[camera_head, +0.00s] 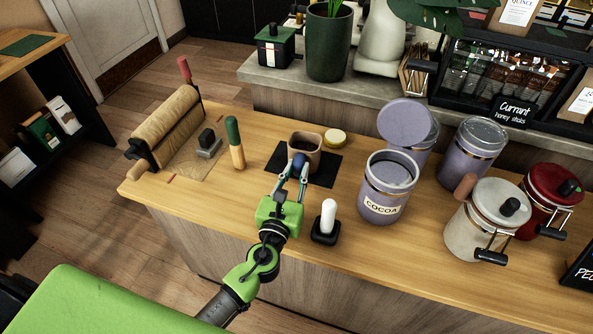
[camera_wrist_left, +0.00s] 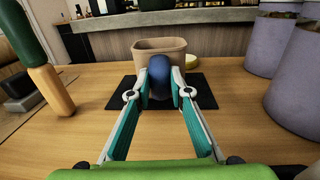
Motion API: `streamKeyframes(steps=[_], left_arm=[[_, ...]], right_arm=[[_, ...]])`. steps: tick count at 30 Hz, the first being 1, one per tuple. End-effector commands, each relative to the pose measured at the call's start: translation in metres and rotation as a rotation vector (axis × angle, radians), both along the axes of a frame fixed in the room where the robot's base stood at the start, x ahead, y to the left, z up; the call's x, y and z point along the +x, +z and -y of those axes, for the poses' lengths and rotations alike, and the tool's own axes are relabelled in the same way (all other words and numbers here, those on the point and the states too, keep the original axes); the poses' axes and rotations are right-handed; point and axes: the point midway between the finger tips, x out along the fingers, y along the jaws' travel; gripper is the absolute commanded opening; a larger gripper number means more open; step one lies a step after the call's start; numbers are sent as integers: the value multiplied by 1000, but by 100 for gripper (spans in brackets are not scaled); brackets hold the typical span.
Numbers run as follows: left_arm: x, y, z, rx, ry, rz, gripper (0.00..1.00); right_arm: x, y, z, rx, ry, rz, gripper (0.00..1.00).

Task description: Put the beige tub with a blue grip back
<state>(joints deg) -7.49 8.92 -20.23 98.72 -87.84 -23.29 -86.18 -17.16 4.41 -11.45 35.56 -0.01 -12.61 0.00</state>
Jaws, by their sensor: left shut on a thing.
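The beige tub (camera_head: 307,145) stands upright over a black mat (camera_head: 326,172) on the wooden counter, with its dark open top facing up. It also shows in the left wrist view (camera_wrist_left: 160,47). Its blue grip (camera_head: 298,161) points toward me and sits between the fingers of my left gripper (camera_head: 292,176). In the left wrist view both fingertips close on the blue grip (camera_wrist_left: 159,80). I cannot tell whether the tub's base touches the mat. My right gripper is not in view.
A round yellow lid (camera_head: 335,137) lies at the mat's back edge. An open purple cocoa canister (camera_head: 388,188) stands to the right, a white-handled tool (camera_head: 327,220) in front. A green-and-tan cylinder (camera_head: 234,142) and a paper roll (camera_head: 170,126) stand left. Bare counter lies left of the mat.

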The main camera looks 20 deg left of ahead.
Motion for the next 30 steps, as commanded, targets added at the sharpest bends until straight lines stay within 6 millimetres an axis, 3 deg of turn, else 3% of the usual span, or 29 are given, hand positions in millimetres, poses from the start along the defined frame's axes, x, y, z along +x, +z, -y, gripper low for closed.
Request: streamKeyframes(steps=[9, 10, 12, 26, 30], left_arm=[[0, -5, 0, 0, 0, 1, 0], [0, -5, 0, 0, 0, 1, 21], [0, -4, 0, 0, 0, 1, 38], [0, -5, 0, 0, 0, -1, 38], [-8, -6, 0, 1, -1, -2, 38]], right_arm=[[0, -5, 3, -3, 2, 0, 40], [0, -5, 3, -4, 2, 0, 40], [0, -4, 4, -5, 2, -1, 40], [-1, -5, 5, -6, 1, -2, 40], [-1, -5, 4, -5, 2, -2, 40]])
